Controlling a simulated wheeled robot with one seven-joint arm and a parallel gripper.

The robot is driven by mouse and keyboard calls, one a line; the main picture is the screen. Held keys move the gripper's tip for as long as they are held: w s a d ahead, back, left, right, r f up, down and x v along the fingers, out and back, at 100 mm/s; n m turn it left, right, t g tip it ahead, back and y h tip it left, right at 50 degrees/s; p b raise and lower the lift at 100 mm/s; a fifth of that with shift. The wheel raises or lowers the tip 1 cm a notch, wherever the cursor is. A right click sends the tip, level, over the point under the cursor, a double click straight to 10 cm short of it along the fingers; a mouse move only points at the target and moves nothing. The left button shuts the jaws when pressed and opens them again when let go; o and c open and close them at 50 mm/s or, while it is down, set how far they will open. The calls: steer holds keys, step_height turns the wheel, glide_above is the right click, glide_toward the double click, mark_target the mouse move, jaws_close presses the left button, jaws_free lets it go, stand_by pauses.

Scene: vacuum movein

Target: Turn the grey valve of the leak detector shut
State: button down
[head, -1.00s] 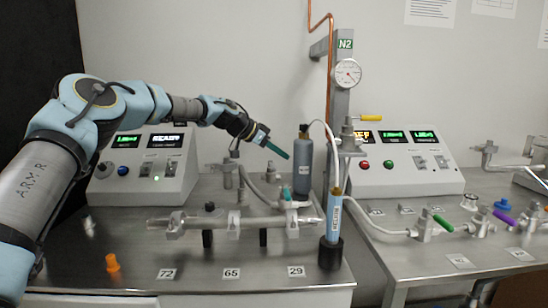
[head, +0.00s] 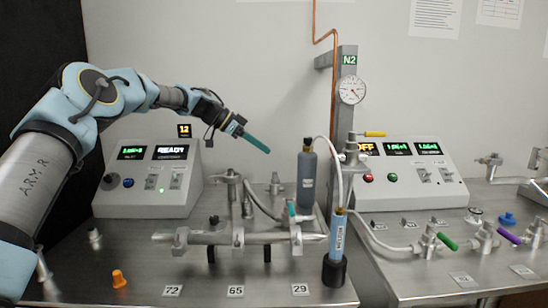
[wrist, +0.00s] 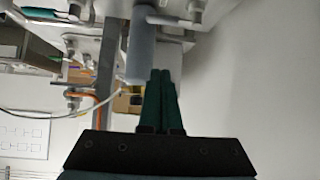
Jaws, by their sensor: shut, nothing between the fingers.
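My gripper (head: 266,150) is shut and empty, its dark green fingers together and pointing down to the right. It is in the air left of the grey cylinder (head: 307,178) and above the left bench. The closed fingers also show in the wrist view (wrist: 160,78), beside the cylinder (wrist: 140,52). The left console (head: 150,180) shows READY; I cannot read a leak detector label. Grey metal valve fittings (head: 232,182) stand in front of it, below and left of the fingers. I cannot tell which is the grey valve, or whether it is open.
A horizontal metal pipe (head: 195,238) runs along the left bench. A blue cylinder (head: 338,237) in a black base stands at its right end. An orange cap (head: 118,279) lies at front left. The right bench holds a second console (head: 405,180) and valves with green (head: 447,241) and purple (head: 509,236) handles.

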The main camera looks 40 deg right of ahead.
mark_target(277, 177)
steer(key=p+x, duration=0.3)
steer(key=x, duration=0.7)
steer(key=shift+w+a+f+p, duration=0.45)
steer(key=shift+a+f, duration=0.1)
steer(key=shift+a, duration=0.2)
steer(key=shift+w+a+f+p, duration=0.4)
steer(key=shift+a+f, duration=0.2)
steer(key=shift+a, duration=0.15)
steer(key=shift+f, duration=0.1)
steer(key=shift+w+a+f+b, duration=0.25)
steer(key=shift+a+f+b, duration=0.05)
steer(key=shift+b, duration=0.75)
steer(key=shift+w+a+r+b, duration=0.1)
steer(key=shift+w+a+b, duration=0.1)
steer(key=shift+a+b, duration=0.1)
